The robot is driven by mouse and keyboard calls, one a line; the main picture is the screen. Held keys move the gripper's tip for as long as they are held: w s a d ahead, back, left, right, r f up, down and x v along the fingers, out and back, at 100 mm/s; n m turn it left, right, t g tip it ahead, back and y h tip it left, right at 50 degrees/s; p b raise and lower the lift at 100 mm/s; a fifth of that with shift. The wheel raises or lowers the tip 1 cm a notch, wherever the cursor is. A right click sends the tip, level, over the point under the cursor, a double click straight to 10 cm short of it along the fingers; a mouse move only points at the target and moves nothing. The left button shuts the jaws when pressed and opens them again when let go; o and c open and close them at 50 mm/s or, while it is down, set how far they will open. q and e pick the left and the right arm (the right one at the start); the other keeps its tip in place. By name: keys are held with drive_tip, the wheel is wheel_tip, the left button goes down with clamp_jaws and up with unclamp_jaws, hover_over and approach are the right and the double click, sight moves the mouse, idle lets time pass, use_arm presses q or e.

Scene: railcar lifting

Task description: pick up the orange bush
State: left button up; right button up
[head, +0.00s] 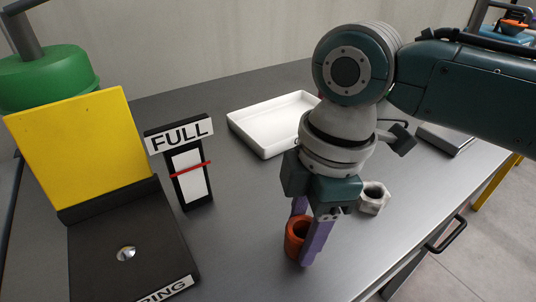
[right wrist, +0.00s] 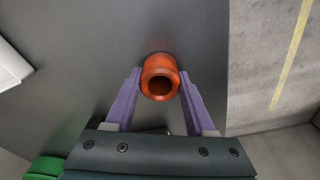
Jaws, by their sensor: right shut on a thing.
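The orange bush (head: 294,238) is a short hollow cylinder with a flared rim. My right gripper (head: 306,240) is shut on it, with one purple finger on each side. In the right wrist view the bush (right wrist: 160,78) sits between the two fingertips (right wrist: 160,88), its open bore facing the camera. It is low over the grey table; I cannot tell whether its base touches the surface. My left gripper does not show in either view.
A white tray (head: 262,138) lies behind my right arm. A "FULL" gauge (head: 184,160), a yellow panel (head: 80,145) and a black base (head: 100,262) stand at left. The table's right edge has a handle (head: 447,235).

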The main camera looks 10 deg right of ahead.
clamp_jaws()
drive_tip(key=shift+r, duration=0.15)
idle(0.4)
